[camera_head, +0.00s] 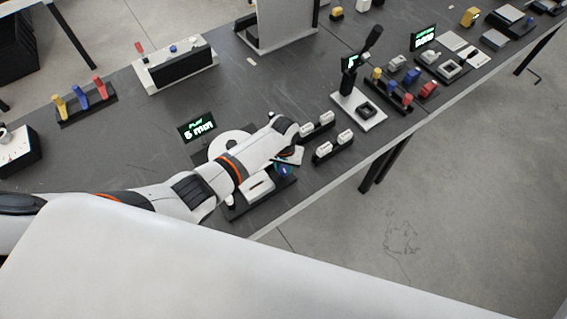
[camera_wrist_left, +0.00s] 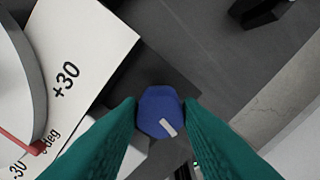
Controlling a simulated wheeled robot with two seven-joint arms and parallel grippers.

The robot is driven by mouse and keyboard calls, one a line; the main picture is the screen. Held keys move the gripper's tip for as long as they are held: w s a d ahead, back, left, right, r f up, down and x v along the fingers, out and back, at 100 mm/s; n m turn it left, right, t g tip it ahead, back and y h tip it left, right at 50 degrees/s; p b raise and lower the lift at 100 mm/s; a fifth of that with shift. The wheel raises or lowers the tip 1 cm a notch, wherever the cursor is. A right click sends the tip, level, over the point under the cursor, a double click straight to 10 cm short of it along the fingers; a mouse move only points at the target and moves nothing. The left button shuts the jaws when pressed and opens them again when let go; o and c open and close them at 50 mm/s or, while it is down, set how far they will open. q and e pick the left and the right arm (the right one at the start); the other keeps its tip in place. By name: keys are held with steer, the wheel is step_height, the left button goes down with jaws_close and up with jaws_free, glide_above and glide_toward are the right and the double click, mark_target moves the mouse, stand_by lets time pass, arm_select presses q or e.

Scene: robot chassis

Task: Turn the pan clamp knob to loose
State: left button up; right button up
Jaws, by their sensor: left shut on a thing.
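The pan clamp knob (camera_wrist_left: 160,113) is blue with a white pointer mark, seen from above in the left wrist view. The mark slants toward the lower right of that picture. My left gripper (camera_wrist_left: 159,105) has its two teal fingers on either side of the knob, shut on it. In the head view my left gripper (camera_head: 284,169) is low over the right side of the pan device, and the arm hides much of the device and the knob. A white scale plate (camera_wrist_left: 95,45) with "+30", "-30" and "deg" lies beside the knob. My right gripper is not in view.
A small display (camera_head: 197,127) reading "PLAY 5 mm" stands behind the device. White blocks on a dark rack (camera_head: 334,150) stand close to the right of my gripper. A lever unit (camera_head: 357,110) stands farther right. The table's front edge (camera_head: 300,208) is near.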

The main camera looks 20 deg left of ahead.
mark_target(283, 168)
arm_select(q)
steer(key=shift+w+r+n, duration=0.1)
steer(key=shift+n, duration=1)
steer(key=o, duration=1)
steer(key=shift+r, duration=0.75)
step_height(283, 168, up, 10)
steer(key=shift+r+b, duration=0.25)
steer(key=shift+b, duration=0.5)
steer(key=shift+f, duration=0.1)
